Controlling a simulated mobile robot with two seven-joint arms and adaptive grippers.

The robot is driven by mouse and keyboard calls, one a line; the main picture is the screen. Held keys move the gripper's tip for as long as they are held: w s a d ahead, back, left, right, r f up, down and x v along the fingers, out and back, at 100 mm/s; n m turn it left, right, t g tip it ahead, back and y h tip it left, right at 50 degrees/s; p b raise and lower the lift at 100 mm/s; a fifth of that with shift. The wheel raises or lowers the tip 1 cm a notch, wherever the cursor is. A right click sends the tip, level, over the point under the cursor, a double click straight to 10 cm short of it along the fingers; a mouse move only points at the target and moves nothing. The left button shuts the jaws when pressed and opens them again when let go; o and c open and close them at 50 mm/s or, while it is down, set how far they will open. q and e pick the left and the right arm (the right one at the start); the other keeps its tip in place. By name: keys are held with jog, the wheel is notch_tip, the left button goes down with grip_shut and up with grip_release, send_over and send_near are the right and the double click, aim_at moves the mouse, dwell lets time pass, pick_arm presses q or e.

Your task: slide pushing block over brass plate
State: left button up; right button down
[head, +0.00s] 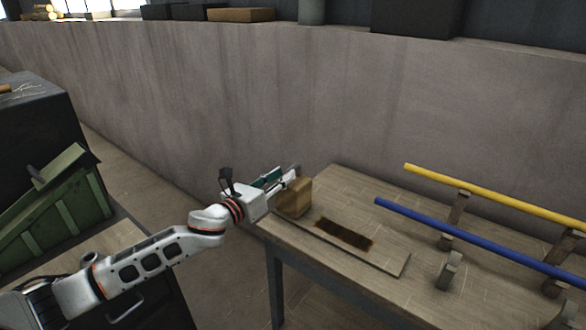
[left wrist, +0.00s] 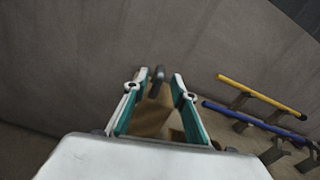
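The pushing block (head: 294,200) is a tan wooden block standing at the left end of a thin board (head: 385,262) on the workbench. The brass plate (head: 343,235) is a dark brown rectangle lying on that board, to the right of the block. My left gripper (head: 286,177) is at the top of the block. In the left wrist view, its teal-lined fingers (left wrist: 160,84) are apart, with the block (left wrist: 152,118) beyond them and a dark upright knob (left wrist: 157,78) between the tips. Contact with the knob cannot be told. My right gripper is not in view.
A yellow pole (head: 500,195) and a blue pole (head: 480,237) rest on wooden supports on the right of the workbench (head: 345,185). A green crate (head: 60,215) stands at the left. A grey wall (head: 240,100) rises behind. The board right of the plate is bare.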

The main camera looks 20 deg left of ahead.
aim_at(300, 163)
pick_arm(q)
jog(key=x, duration=0.5)
jog(key=shift+w+d, duration=0.15)
jog(key=shift+w, duration=0.2)
grip_shut()
